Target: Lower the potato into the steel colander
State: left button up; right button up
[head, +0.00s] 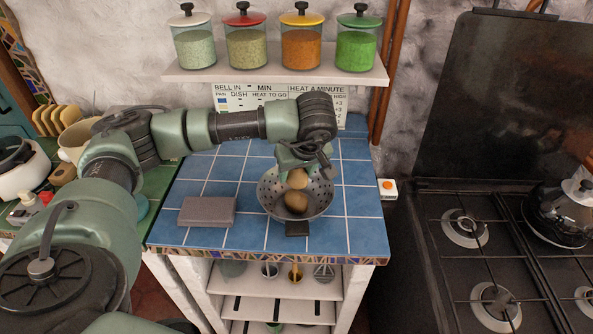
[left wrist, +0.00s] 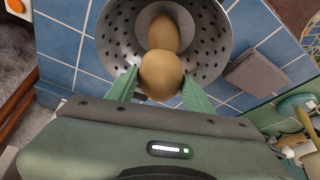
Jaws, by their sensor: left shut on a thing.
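The steel colander (head: 266,200) stands on the blue tiled counter, its perforated bowl open upward; it also shows in the left wrist view (left wrist: 117,45). My left gripper (head: 299,172) reaches over it from above, shut on a brown potato (head: 297,180). In the left wrist view this potato (left wrist: 161,76) sits between the two green fingers, over the bowl's near part. Another brown potato (head: 296,203) lies inside the colander, just beyond the held one in the left wrist view (left wrist: 164,33). Whether the two potatoes touch I cannot tell. My right gripper is not in view.
A flat grey-brown block (head: 207,211) lies left of the colander on the tiled counter (head: 225,175). A shelf (head: 275,76) with several lidded jars hangs behind. A black stove (head: 440,270) with a kettle (head: 560,217) stands at the right.

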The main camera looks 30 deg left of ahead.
aim_at(299, 178)
pick_arm(q)
jog(key=shift+f+b, duration=1.8)
jog(key=shift+f, duration=0.4)
jog(key=shift+f, duration=0.1)
jog(key=o, duration=1.6)
jog(key=shift+c, duration=0.2)
jog(key=b+v, duration=0.2)
jog(key=v, duration=0.6)
jog(key=shift+f, duration=0.1)
